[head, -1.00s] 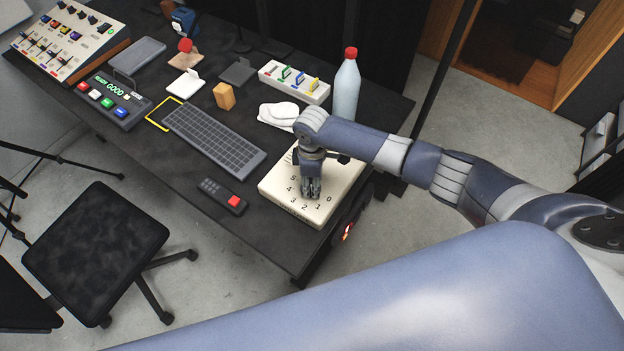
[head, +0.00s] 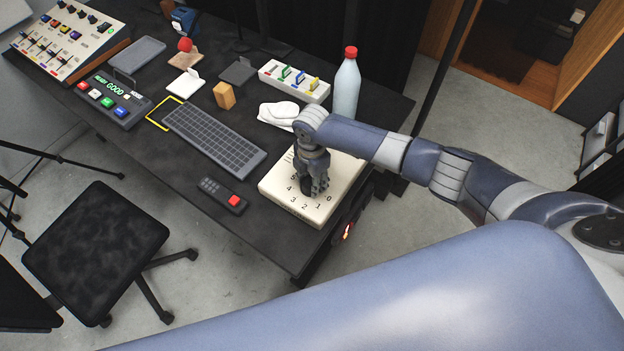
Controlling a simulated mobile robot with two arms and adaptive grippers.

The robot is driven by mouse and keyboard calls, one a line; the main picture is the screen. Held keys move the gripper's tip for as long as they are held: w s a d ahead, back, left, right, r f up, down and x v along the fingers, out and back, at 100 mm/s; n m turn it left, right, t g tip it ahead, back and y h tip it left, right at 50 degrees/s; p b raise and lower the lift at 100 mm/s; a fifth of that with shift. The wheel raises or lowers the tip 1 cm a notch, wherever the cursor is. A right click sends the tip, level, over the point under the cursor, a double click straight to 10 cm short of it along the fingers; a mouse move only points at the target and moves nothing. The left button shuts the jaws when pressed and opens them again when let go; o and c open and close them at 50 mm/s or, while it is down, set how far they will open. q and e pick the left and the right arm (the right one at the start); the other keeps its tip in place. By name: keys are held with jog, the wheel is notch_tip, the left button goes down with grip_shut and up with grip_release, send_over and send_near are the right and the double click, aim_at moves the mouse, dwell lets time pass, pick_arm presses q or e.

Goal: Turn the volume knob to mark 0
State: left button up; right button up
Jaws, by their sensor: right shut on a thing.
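The volume knob's cream box (head: 335,205) lies at the near right corner of the dark table. Its printed marks 0 to 4 show along the near side, with 5 partly visible at the left. My right gripper (head: 314,190) points down over the middle of the box and is shut on the volume knob (head: 306,187). The fingers hide most of the knob, so I cannot read which mark it points to. My left gripper is not in view.
A dark remote with a red button (head: 234,201) lies left of the box. A keyboard (head: 215,138), a white mouse-like object (head: 278,114) and a red-capped bottle (head: 346,87) stand behind. The table's near edge is close to the box.

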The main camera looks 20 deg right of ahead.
jog(key=shift+n, duration=0.3)
dwell(0.4)
jog(key=o, duration=1)
jog(key=shift+o, duration=0.2)
notch_tip(320, 180, up, 12)
